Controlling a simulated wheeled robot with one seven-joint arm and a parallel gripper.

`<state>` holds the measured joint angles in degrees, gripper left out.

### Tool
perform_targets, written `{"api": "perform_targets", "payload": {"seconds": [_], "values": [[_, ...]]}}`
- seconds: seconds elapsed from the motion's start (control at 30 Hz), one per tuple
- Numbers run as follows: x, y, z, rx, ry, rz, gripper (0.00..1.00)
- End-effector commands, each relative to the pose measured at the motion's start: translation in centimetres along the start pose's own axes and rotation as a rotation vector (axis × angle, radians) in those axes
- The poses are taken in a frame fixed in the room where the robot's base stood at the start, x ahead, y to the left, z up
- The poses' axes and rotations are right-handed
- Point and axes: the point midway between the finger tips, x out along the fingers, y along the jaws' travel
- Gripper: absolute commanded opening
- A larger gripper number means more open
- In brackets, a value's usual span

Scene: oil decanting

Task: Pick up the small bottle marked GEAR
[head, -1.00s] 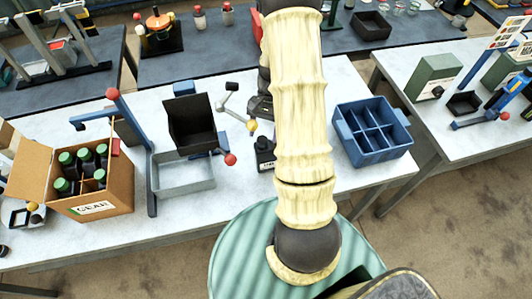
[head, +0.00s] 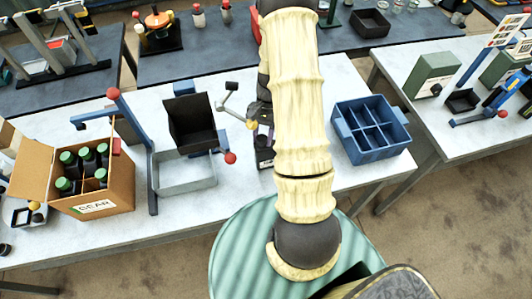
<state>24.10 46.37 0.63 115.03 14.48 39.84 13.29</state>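A small dark bottle (head: 264,158) with a pale label band stands on the white table, just left of my arm. My arm hides its right part, and I cannot read its label. My gripper (head: 261,112) shows only as a dark part at the arm's left edge, directly above the bottle. Its fingers are mostly hidden, so I cannot tell whether they are open or touch the bottle. An open cardboard box (head: 112,203) marked GEAR stands at the left of the table and holds several dark bottles with green caps (head: 87,153).
A metal tray (head: 184,184) with a black bin (head: 191,122) above it stands left of the bottle, beside a blue post (head: 134,130). A red-knobbed lever (head: 230,158) is close to the bottle. A blue divided crate (head: 371,130) stands to the right of my arm.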

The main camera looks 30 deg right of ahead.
Motion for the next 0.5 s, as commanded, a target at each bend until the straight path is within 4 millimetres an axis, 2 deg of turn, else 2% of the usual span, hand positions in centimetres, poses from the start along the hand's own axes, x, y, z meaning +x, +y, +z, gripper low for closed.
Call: {"api": "perform_targets", "payload": {"seconds": [0.33, 0.5], "values": [[-0.07, 0.02, 0.01, 0.000, 0.000, 0.000, 0.05], [-0.90, -0.02, 0.27, 0.000, 0.003, -0.001, 0.05]]}}
